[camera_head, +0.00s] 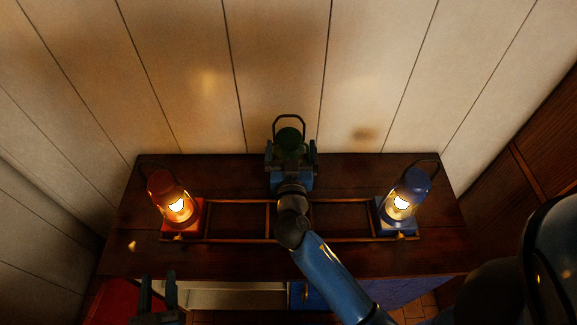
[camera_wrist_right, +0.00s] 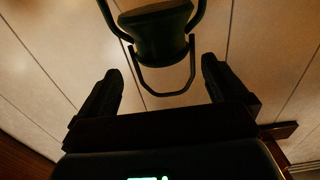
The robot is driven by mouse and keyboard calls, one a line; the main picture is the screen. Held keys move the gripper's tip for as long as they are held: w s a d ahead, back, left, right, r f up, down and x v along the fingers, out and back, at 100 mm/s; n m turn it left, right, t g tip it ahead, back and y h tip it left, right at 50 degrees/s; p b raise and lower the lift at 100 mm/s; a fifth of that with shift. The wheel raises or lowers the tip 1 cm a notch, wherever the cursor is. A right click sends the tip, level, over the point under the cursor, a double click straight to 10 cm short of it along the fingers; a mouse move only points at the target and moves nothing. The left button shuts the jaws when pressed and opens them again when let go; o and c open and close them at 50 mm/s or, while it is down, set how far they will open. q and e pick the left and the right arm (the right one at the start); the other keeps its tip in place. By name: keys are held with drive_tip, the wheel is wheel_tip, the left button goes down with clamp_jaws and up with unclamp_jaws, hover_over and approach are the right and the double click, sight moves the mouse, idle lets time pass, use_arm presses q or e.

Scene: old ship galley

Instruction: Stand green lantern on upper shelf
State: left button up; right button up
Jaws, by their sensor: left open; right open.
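The dark green lantern (camera_head: 288,136) is upright at the back middle of the dark wooden top (camera_head: 235,175), its wire handle raised. My right gripper (camera_head: 291,150) is open, with its jaws to either side of the lantern in the head view. In the right wrist view the lantern (camera_wrist_right: 158,30) lies beyond the fingertips, and its handle loop (camera_wrist_right: 165,93) reaches between the open jaws (camera_wrist_right: 162,72) with gaps on both sides. The lantern's base is hidden behind my gripper. My left gripper (camera_head: 158,292) is open and empty, low at the front left.
A lit red lantern (camera_head: 172,200) stands on a red block at the left; a lit blue lantern (camera_head: 405,193) on a blue block at the right. A low wooden frame (camera_head: 236,202) lies between them. A pale plank wall (camera_head: 285,60) rises behind. An opening (camera_head: 235,298) shows below the top.

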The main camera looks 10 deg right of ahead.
sight(289, 134)
drive_tip(key=shift+w+d+f+p, duration=0.15)
drive_tip(key=shift+w+p, duration=0.45)
drive_tip(key=shift+w, duration=0.55)
drive_tip(key=shift+w+d+r+p, duration=0.1)
drive_tip(key=shift+w+p, duration=0.5)
drive_tip(key=shift+w, duration=0.5)
drive_tip(key=shift+w+f, duration=0.25)
drive_tip(key=shift+w, duration=0.25)
drive_tip(key=shift+d, duration=0.1)
drive_tip(key=shift+c, duration=0.3)
drive_tip(key=c, duration=1.4)
drive_tip(key=shift+r, duration=0.15)
drive_tip(key=shift+c, duration=1.2)
